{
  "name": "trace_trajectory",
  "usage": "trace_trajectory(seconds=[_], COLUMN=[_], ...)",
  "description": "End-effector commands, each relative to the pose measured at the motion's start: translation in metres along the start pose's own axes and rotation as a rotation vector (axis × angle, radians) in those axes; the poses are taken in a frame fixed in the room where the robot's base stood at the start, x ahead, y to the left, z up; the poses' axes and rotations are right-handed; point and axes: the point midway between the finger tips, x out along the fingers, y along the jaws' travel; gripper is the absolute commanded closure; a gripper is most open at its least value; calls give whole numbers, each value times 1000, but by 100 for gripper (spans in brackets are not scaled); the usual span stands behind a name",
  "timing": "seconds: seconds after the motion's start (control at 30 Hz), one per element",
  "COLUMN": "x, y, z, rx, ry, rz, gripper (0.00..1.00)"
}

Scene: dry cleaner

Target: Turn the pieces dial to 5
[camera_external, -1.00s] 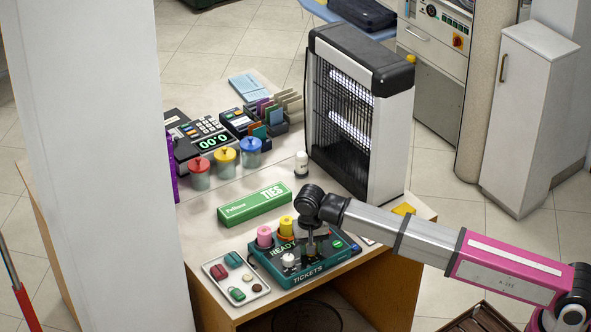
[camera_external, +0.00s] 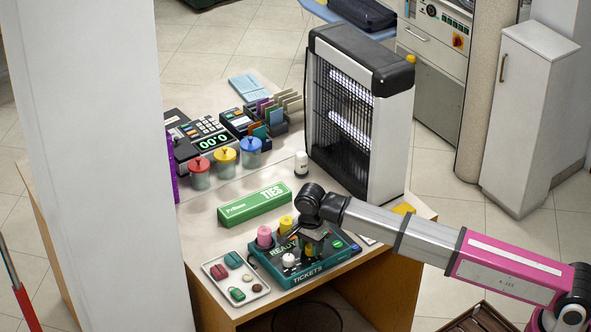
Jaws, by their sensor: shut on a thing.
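The teal ticket machine (camera_external: 318,270), marked READY and TICKETS, sits near the front edge of the counter. A pink roll (camera_external: 265,237) and a yellow roll (camera_external: 286,224) stand at its back, and a white knob (camera_external: 289,260) is on its front left. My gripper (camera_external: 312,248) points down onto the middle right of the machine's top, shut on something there. That thing, likely the pieces dial, is hidden by the fingers, and its number marks are too small to read.
A green TIES box (camera_external: 254,204) lies behind the machine. A white tray (camera_external: 249,297) with small items is at its left. A tall insect-killer lamp (camera_external: 359,110) and a small white bottle (camera_external: 301,164) stand behind. Lidded jars (camera_external: 225,160) are further back.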

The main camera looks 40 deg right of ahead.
Motion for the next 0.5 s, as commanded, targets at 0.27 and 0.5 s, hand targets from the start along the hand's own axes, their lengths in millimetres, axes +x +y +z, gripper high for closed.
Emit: trace_trajectory(seconds=[0.27, 0.5], x=[-1, -1], y=[-1, -1], z=[0, 0], rx=[90, 109], ry=[-5, -6], rz=[-2, -2], gripper=[87, 87])
